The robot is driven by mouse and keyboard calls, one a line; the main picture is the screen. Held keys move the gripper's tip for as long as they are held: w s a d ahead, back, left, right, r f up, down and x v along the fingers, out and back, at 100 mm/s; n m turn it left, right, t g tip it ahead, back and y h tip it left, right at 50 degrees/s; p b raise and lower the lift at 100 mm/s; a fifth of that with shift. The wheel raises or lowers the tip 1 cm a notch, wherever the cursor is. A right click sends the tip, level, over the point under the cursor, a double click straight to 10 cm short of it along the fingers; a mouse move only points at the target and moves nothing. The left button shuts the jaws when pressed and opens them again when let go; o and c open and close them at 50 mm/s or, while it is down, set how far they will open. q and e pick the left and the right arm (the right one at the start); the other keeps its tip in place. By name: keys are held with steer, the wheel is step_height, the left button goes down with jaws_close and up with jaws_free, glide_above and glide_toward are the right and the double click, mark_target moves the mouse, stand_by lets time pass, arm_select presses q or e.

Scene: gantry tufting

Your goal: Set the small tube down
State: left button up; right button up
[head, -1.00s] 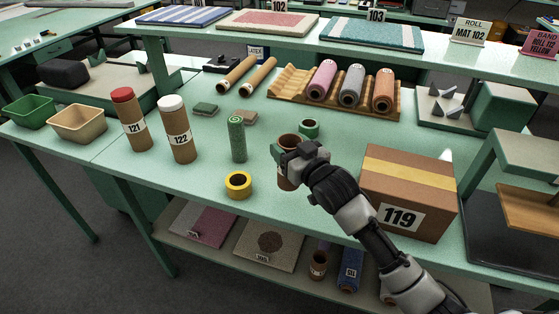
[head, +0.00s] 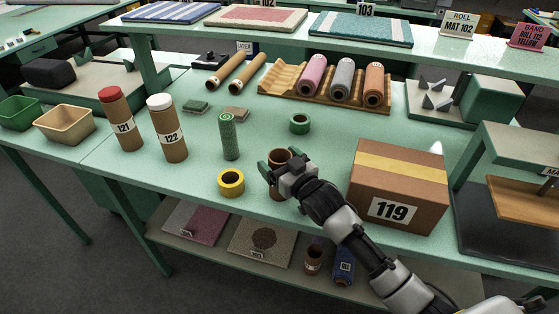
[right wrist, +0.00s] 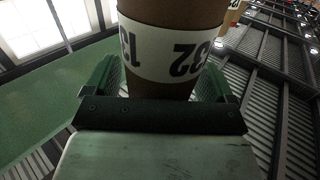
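The small tube (head: 279,157) is a brown cardboard roll with an open top, upright in my right gripper. In the right wrist view it has a white band (right wrist: 172,48) with the upside-down number 132. My right gripper (head: 277,173) has a green finger on each side of the tube, closed on it. In the head view the gripper hides part of the tube's lower body, so I cannot tell whether its base touches the bench (head: 320,160). My left gripper is not in view.
A carton marked 119 (head: 410,207) stands right of the tube. A green roll (head: 228,140) and tubes 121 (head: 124,142) and 122 (head: 168,145) stand further left.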

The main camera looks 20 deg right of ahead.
steer(key=shift+r, duration=0.1)
steer(key=b+v, duration=0.1)
steer(key=v, duration=1.1)
